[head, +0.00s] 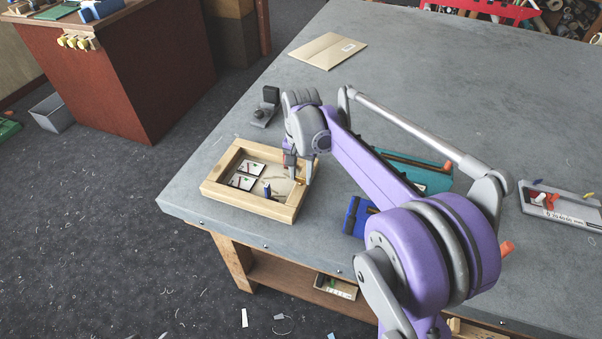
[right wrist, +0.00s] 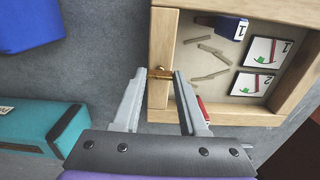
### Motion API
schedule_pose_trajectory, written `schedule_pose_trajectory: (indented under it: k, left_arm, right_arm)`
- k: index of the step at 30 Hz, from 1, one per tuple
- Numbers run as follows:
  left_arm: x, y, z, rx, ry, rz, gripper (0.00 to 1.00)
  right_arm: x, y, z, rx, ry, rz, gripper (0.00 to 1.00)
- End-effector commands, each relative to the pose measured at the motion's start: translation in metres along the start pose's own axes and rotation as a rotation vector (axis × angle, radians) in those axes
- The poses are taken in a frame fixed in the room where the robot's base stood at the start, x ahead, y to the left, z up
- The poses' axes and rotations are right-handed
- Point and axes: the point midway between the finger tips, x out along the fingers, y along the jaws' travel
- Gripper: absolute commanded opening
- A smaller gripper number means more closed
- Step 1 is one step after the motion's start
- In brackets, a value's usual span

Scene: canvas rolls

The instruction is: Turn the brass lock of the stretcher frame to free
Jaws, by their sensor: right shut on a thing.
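The stretcher frame (head: 238,200) is a shallow light-wood rectangle lying near the table's left corner. It fills the upper right of the right wrist view (right wrist: 162,38). The brass lock (right wrist: 160,73) is a small brass piece on the frame's near side rail in that view; in the head view only a hint of brass shows by the fingers. My right gripper (right wrist: 159,76) reaches over this rail with a finger on each side and is shut on the brass lock. It also shows in the head view (head: 298,176). My left gripper is out of view.
Inside the frame lie numbered cards (head: 241,181), a blue piece (head: 267,191) and thin strips. A teal box (head: 432,180) and a blue object (head: 354,215) lie beside my right arm. A black-and-grey device (head: 264,108) stands behind the frame.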

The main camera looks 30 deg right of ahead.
Motion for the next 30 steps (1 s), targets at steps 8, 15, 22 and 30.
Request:
schedule_pose_trajectory:
  k: [8,15,22,30]
  left_arm:
    - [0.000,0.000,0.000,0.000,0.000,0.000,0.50]
    - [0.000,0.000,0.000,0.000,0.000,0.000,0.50]
    - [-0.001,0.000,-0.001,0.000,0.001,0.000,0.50]
    - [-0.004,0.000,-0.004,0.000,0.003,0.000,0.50]
  right_arm:
    - [0.000,0.000,0.000,0.000,0.001,0.000,0.69]
    - [0.000,0.000,0.000,0.000,0.000,0.000,0.72]
    - [-0.014,0.000,0.000,-0.001,0.000,0.000,0.72]
    - [-0.068,0.000,-0.001,0.000,0.001,0.000,0.72]
